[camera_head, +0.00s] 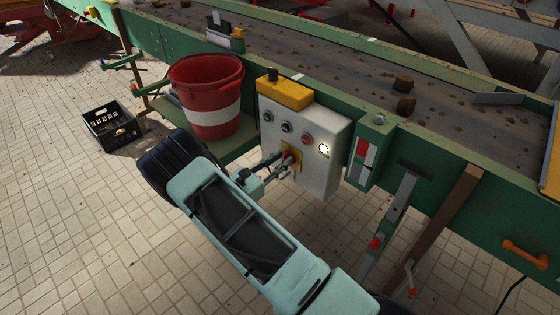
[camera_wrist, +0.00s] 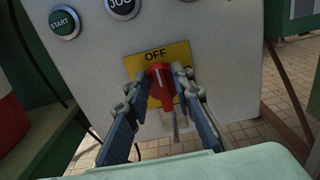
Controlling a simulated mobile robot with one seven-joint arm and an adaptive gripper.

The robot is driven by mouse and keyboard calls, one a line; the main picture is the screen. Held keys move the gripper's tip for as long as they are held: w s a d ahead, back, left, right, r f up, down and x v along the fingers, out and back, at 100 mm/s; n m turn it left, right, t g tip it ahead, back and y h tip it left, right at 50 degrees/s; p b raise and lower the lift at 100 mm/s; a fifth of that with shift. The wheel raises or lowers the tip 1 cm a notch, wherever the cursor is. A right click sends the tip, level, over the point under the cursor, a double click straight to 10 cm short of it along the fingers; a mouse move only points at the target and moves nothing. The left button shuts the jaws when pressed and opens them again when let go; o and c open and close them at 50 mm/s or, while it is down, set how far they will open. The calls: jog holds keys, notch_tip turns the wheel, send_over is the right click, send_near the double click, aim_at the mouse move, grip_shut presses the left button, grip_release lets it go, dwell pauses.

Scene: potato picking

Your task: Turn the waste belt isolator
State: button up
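The isolator is a red rotary knob (camera_wrist: 161,84) on a yellow plate (camera_wrist: 143,64) marked OFF, on the front of a pale control box (camera_head: 320,180). The knob looks roughly upright in the wrist view, with a pale mark near its top; its exact angle is hard to tell. A grey piece (camera_wrist: 176,125) hangs just below it. My gripper (camera_wrist: 159,88) has one finger on each side of the knob, with the tips close to the plate. The fingers look apart, with narrow gaps beside the knob; contact is not clear. In the head view my gripper partly covers the knob (camera_head: 291,156).
The box carries a green START button (camera_wrist: 64,23), other buttons and a yellow top block (camera_head: 285,92). A red bucket (camera_head: 207,95) stands left of it. A green post (camera_head: 368,150) is close on the right. The conveyor belt (camera_head: 350,65) runs behind.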

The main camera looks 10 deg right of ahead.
grip_shut()
jog(key=shift+m, duration=0.4)
jog(key=m+b, duration=0.3)
jog(key=m, duration=0.2)
jog(key=s+f+m+b, duration=0.1)
jog(key=m+b, duration=0.2)
jog(key=m, duration=0.3)
jog(key=d+m+b, duration=0.1)
jog(key=m+b, duration=0.3)
jog(key=m, duration=0.2)
jog(key=shift+s+f, duration=0.2)
jog(key=shift+f, duration=0.15)
jog(key=shift+o, duration=1.4)
grip_release()
